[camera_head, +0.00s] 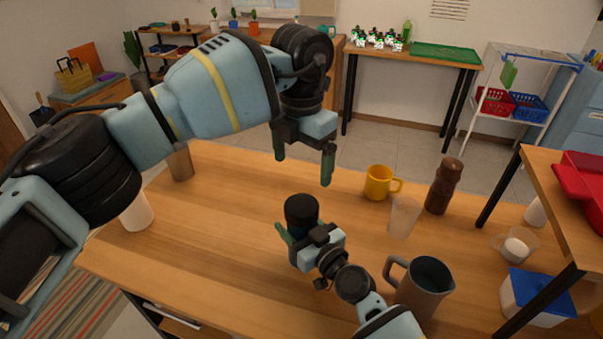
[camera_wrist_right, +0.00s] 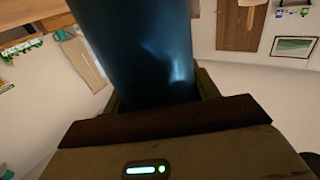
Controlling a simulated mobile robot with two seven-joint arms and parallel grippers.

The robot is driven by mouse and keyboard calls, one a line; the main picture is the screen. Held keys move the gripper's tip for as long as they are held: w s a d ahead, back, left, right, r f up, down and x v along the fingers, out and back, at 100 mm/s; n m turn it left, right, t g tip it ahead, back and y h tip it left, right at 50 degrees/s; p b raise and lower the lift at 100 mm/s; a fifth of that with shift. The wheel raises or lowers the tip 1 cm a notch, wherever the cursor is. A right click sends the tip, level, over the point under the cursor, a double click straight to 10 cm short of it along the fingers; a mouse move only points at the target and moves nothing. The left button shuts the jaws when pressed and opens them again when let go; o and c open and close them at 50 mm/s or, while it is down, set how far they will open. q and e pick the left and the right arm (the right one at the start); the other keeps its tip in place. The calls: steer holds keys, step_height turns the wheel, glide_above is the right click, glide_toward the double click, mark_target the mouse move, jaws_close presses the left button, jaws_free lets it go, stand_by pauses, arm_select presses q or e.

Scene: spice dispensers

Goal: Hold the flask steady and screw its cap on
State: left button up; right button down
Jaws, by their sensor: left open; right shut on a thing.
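The dark flask (camera_head: 301,211) stands upright over the middle of the wooden table, with a round black top. I cannot tell in the head view where its cap ends and its body begins. My right gripper (camera_head: 299,234) is shut on the flask from the near side; one green finger shows at its left. In the right wrist view the flask's dark blue glossy body (camera_wrist_right: 148,50) fills the space between the fingers. My left gripper (camera_head: 303,170) is open and empty above the flask, fingers pointing down, apart from it.
On the table (camera_head: 235,235), a yellow mug (camera_head: 379,183), a clear glass (camera_head: 403,217), a brown pepper mill (camera_head: 444,187) and a grey pitcher (camera_head: 422,287) stand to the right. A metal tumbler (camera_head: 180,162) and a white cup (camera_head: 136,212) are at the left. The table's left-middle is clear.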

arm_select(q)
steer(key=shift+r, duration=0.2)
arm_select(e)
steer(key=shift+c, duration=1.8)
jaws_free()
arm_select(q)
steer(key=shift+r, duration=0.4)
arm_select(e)
steer(key=v, duration=0.8)
arm_select(q)
steer(key=shift+s+f, duration=0.1)
